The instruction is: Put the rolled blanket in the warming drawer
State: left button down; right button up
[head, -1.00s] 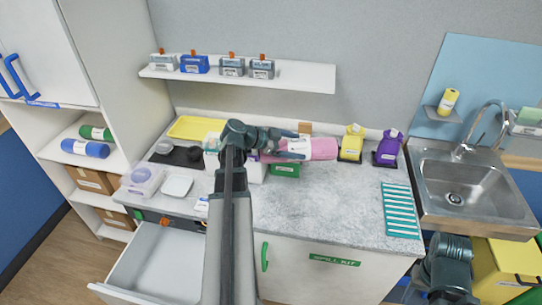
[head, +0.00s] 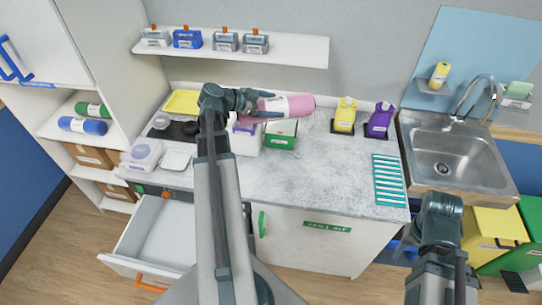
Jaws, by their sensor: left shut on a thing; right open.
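The rolled blanket (head: 290,105) is a pink roll with a white label. My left gripper (head: 262,104) is shut on its left end and holds it level above the back of the counter, over a green-fronted box. The warming drawer (head: 160,235) is at the lower left under the counter. It is pulled open, has an orange handle, and its visible inside is empty. Part of it is hidden behind my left arm. My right arm is at the lower right in front of the sink cabinet; its gripper fingers do not show.
The green-fronted box (head: 280,142) and a white box (head: 245,142) stand below the roll. Yellow (head: 345,115) and purple (head: 380,120) bottles stand to the right. A wall shelf (head: 235,47) is above. A clear lidded tub (head: 142,154) sits above the drawer. The counter's middle is clear.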

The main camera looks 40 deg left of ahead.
pick_arm(q)
notch_tip(320, 180, down, 26)
jog(key=b, duration=2.4)
jog(key=shift+b, duration=0.35)
jog(key=shift+r, duration=0.2)
jog(key=shift+f, duration=0.15)
grip_release()
jog(key=shift+s+r, duration=0.1)
jog(key=shift+r, duration=0.15)
jog(key=p+v, duration=0.5)
jog(key=v, duration=0.6)
jog(key=shift+s+p, duration=0.3)
jog(key=shift+p, duration=0.05)
